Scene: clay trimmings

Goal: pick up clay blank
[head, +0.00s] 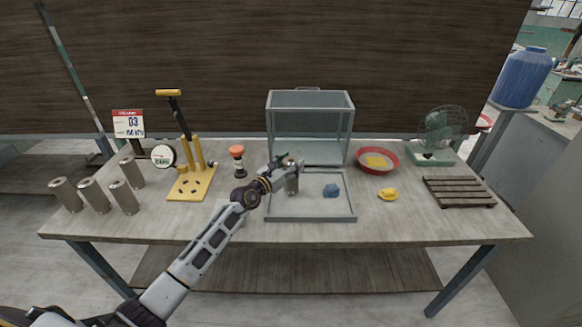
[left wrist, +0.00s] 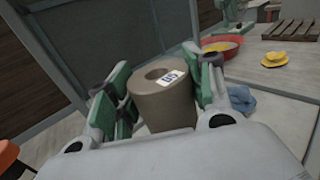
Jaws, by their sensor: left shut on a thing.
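A grey-brown cylinder, which I take to be the clay blank (head: 292,184), is at the left part of a shallow grey tray (head: 312,219). In the left wrist view the blank (left wrist: 163,107) stands upright, with a dark round recess in its top and a white label with dark digits. My left gripper (head: 284,168) is shut on it, with one green-padded finger on each side in the left wrist view (left wrist: 160,95). I cannot tell whether its base, hidden in that view, touches the tray. My right gripper is not in view.
A blue lump (head: 331,190) lies in the tray, and a clear-sided case (head: 310,125) stands behind. Several similar cylinders (head: 95,196), a yellow press (head: 188,185) and an orange-topped device (head: 237,155) are left. A red dish (head: 377,170), yellow item (head: 388,194) and slatted rack (head: 460,192) are right.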

